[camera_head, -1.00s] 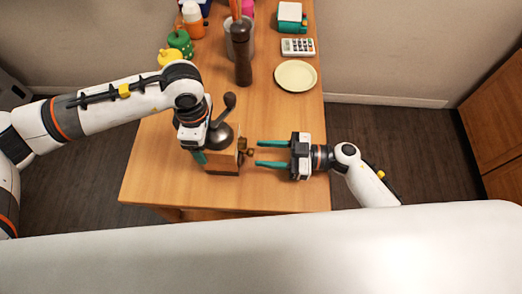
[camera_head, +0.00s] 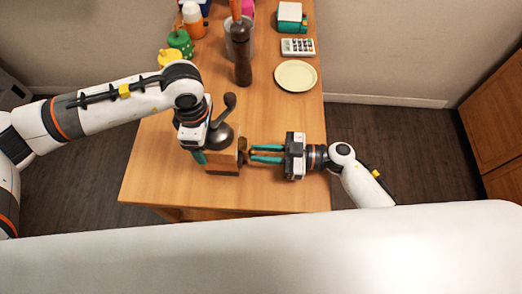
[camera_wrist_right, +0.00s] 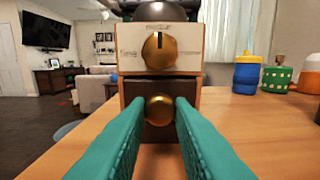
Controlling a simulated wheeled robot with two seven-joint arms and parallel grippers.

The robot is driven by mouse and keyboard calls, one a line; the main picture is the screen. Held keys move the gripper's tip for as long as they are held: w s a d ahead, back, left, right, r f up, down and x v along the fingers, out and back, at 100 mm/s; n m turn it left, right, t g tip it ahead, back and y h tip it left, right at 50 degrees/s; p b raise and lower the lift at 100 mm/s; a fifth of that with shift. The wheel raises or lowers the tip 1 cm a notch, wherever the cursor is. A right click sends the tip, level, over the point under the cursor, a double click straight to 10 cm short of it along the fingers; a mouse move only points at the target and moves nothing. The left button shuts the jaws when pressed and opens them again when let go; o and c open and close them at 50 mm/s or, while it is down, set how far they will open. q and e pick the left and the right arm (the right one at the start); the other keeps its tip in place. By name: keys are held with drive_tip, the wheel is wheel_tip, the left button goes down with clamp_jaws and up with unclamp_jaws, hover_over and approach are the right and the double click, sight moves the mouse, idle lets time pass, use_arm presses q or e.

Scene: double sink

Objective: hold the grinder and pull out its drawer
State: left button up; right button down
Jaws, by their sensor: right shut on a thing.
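The grinder (camera_head: 224,160) has a wooden box body, a dark metal dome and a crank. It stands upright near the table's front edge. In the right wrist view its front (camera_wrist_right: 185,57) carries an upper brass knob (camera_wrist_right: 159,50) and the lower drawer knob (camera_wrist_right: 160,109) on a dark drawer front (camera_wrist_right: 136,90). My right gripper (camera_head: 251,154) is shut on the drawer knob, its teal fingers on either side. My left gripper (camera_head: 200,156) is at the grinder's left side, one teal finger against or close to the body. Its other finger is hidden.
On the wooden table (camera_head: 285,125), a dark pepper mill (camera_head: 242,56), a yellowish plate (camera_head: 295,76) and a calculator-like item (camera_head: 298,47) stand farther back. Green (camera_head: 180,42) and yellow (camera_head: 170,57) containers are at the back left.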

use_arm(q)
drive_tip(key=shift+d, duration=0.1)
use_arm(e)
drive_tip(key=d, duration=0.4)
drive_tip(key=shift+s+d, duration=0.15)
drive_tip(key=shift+s, duration=0.2)
drive_tip(key=c, duration=1.3)
unclamp_jaws()
drive_tip(key=shift+o, duration=0.2)
drive_tip(key=d, duration=0.4)
drive_tip(key=s+d, duration=0.1)
drive_tip(key=d, duration=0.3)
drive_tip(key=s+d, duration=0.1)
drive_tip(key=d, duration=0.2)
drive_tip(key=shift+d, duration=0.4)
use_arm(q)
drive_tip(key=o, duration=1)
drive_tip(key=shift+o, duration=0.2)
drive_tip(key=shift+r, duration=0.15)
